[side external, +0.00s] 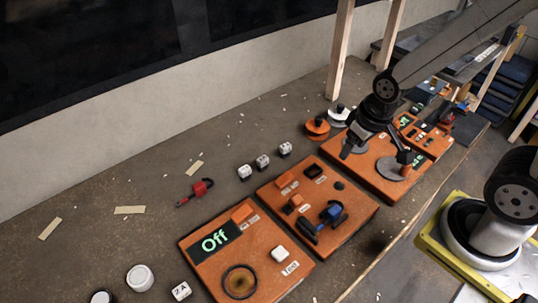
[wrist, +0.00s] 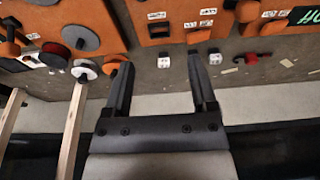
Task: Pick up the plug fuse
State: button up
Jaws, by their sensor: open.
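No part is clearly marked as the plug fuse, and I cannot tell for sure which one it is. A round white cap-like piece (side external: 140,278) stands on the bench at the lower left in the side view, with a similar one (side external: 102,297) cut off by the frame edge. My gripper (side external: 349,148) is over the far-left part of the far orange board in the side view. In the wrist view my gripper (wrist: 160,62) has its two fingers wide apart, with nothing held between them.
Orange boards (side external: 262,272) with switches and small parts line the bench. Orange (side external: 317,131) and white (side external: 338,119) discs with black knobs sit near my gripper. A wooden post (side external: 340,50) stands behind.

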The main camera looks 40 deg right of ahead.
jog(key=w, duration=0.1)
jog(key=m+g+y, duration=0.3)
jog(key=m+y, duration=0.2)
jog(key=m, duration=1.3)
send_near(263, 158)
jog(key=x, duration=0.3)
jog(key=shift+h, duration=0.3)
jog(key=shift+a+x, duration=0.2)
jog(key=shift+x, duration=3.45)
jog(key=shift+r, duration=0.1)
grip_shut()
